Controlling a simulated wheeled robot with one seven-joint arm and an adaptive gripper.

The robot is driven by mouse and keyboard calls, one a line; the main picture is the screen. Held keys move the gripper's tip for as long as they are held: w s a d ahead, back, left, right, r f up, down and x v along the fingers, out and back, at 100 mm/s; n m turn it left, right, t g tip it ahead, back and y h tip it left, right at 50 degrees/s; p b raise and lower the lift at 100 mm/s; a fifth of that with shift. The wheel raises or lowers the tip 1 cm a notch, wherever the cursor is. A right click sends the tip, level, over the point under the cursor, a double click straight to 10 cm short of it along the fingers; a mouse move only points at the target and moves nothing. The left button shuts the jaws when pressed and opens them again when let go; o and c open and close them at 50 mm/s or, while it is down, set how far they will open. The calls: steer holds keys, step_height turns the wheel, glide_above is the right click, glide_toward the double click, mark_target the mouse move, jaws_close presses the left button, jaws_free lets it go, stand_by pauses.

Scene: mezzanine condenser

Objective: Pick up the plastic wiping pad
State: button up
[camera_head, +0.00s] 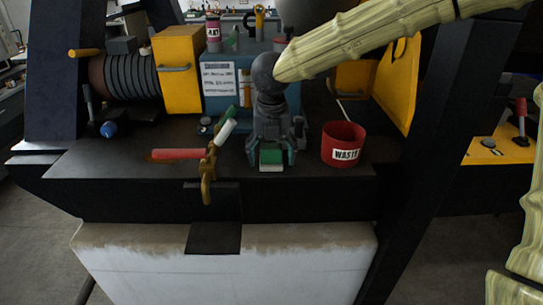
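A small block with a green top and a pale front edge, which looks like the plastic wiping pad (271,158), lies on the dark bench top near its front edge. My gripper (272,156) points down over it from behind, with one finger on each side of the pad. The fingers look spread and open. I cannot tell whether they touch the pad's sides. The gripper body hides the pad's back part.
A red bin marked WASTE (343,145) stands right of my gripper. Behind are a blue box (222,90) and a yellow block (177,75). A dark post rises at right.

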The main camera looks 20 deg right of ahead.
steer(key=shift+w, duration=0.1)
steer(key=c, duration=1)
steer(key=shift+c, duration=0.2)
